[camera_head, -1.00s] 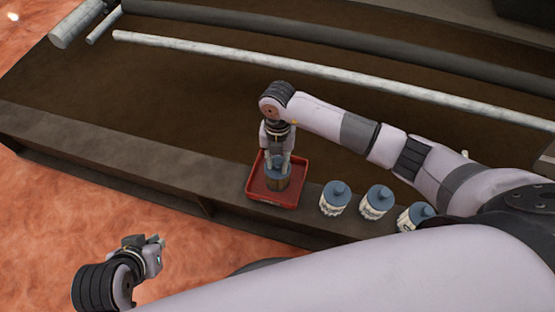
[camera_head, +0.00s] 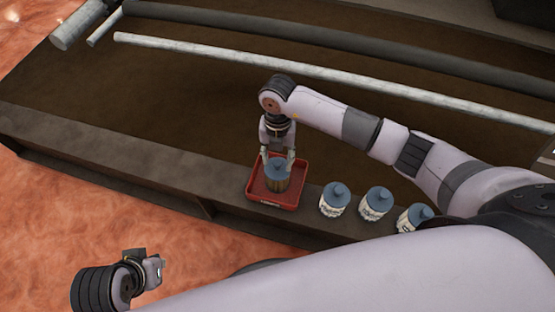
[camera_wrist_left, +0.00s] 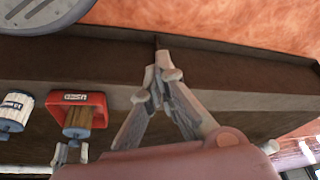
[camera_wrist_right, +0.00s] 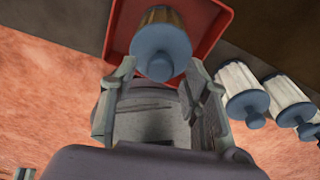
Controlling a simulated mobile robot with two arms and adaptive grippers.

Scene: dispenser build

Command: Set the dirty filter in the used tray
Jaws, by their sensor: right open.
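The dirty filter (camera_head: 277,179), brown-sided with a blue-grey knobbed cap, stands upright in the red used tray (camera_head: 293,196). My right gripper (camera_head: 277,156) is open just above it, a finger on either side of the cap. In the right wrist view the filter's cap (camera_wrist_right: 160,55) lies between the spread fingertips, with no clear grip on it. My left gripper (camera_head: 153,270) is away at the lower left, empty, its fingertips together in the left wrist view (camera_wrist_left: 161,74).
Three white filters with blue-grey caps stand in a row right of the tray, the nearest (camera_head: 334,201) close to its edge. The tray sits on a narrow brown ledge (camera_head: 130,160). Pale and dark pipes (camera_head: 300,72) run behind. The ledge left of the tray is clear.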

